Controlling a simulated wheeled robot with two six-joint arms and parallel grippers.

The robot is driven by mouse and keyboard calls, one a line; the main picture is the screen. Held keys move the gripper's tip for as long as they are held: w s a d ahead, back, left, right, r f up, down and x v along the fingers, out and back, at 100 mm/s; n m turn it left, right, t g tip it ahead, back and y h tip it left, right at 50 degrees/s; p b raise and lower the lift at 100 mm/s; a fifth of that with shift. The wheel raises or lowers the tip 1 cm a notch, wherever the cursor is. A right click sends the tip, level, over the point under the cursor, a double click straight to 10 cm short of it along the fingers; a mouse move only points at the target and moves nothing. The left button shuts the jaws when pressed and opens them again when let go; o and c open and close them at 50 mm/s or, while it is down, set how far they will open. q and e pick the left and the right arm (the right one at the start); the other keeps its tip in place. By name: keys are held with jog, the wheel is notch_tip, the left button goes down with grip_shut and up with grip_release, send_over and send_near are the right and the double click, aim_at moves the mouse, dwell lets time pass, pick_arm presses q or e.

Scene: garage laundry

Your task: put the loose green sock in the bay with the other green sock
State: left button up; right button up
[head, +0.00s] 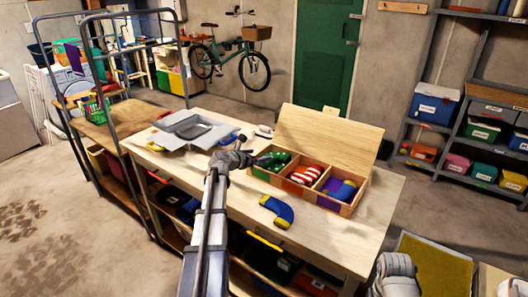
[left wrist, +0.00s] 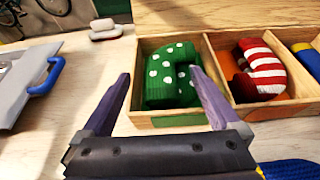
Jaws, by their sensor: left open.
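A wooden box (head: 306,196) with three bays stands on the workbench. Its left bay holds green sock fabric with white dots (head: 274,160), bunched in a bend; I cannot tell whether this is one sock or two. It also shows in the left wrist view (left wrist: 168,90). No green sock lies loose on the visible bench top. My left gripper (head: 256,160) is at the left bay; in the left wrist view its fingers (left wrist: 158,74) are apart, with the green fabric beyond and between them, and hold nothing visible. My right gripper is not in view.
A red-and-white striped sock (head: 305,174) lies in the middle bay and a blue sock with a yellow cuff (head: 342,189) in the right bay. Another blue-and-yellow sock (head: 277,210) lies loose before the box. A grey tray-like item (head: 180,140) stands left. The bench's right end is clear.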

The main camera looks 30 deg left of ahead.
pick_arm(q)
jog(key=p+v, duration=0.1)
jog(key=v, duration=0.5)
jog(key=shift+p, duration=0.35)
